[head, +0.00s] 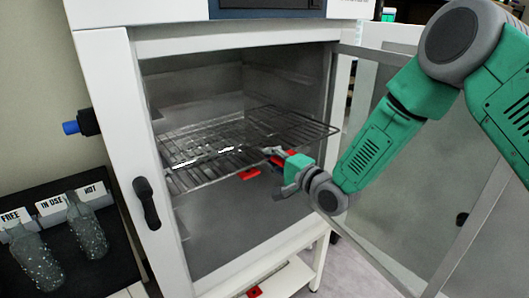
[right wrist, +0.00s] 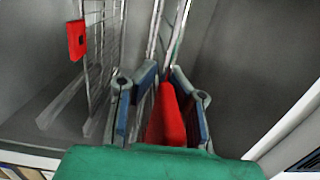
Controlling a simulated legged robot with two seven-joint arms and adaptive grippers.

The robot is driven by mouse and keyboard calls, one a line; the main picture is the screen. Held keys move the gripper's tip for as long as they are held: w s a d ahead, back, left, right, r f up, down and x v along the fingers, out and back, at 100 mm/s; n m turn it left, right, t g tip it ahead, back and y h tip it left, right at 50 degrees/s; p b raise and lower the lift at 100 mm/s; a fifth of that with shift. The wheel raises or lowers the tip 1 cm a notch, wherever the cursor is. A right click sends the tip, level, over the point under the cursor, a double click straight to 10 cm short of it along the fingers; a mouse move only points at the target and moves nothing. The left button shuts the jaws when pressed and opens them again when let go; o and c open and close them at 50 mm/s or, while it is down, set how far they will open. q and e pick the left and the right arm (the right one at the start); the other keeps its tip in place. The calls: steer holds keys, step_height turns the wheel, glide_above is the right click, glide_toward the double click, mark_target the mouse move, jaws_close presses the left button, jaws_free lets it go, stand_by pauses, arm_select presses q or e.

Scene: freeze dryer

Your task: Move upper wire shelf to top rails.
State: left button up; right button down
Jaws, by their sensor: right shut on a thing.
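The upper wire shelf (head: 290,122) is inside the open white chamber, at about mid-height in the head view. Its wires overlap a second layer of wires (head: 195,172) lower left, so the two are hard to separate. My right gripper (head: 277,156) is at the front edge of the shelf, shut on a red tab that also shows between its fingers in the right wrist view (right wrist: 168,115). A second red tab (head: 250,174) hangs lower and to the left, apart from the gripper; it also shows in the right wrist view (right wrist: 77,40). My left gripper is not in view. The rails are hard to make out.
The chamber's glass door (head: 400,190) stands open on the right, behind my right arm. The left door frame has a black latch (head: 147,203). Glass bottles (head: 87,228) stand on a black tray at lower left. The chamber floor below the shelves looks clear.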

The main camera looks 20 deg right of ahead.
steer(key=a+p+v, duration=0.1)
steer(key=p+v, duration=0.2)
steer(key=v, duration=1.4)
steer(key=shift+s+d, duration=0.2)
steer(key=shift+s, duration=0.25)
stand_by(0.4)
steer(key=p+v, duration=0.1)
steer(key=v, duration=0.8)
steer(key=shift+s+a, duration=0.2)
steer(key=shift+s, duration=0.3)
steer(key=shift+r+p, duration=0.15)
steer(key=shift+p, duration=0.15)
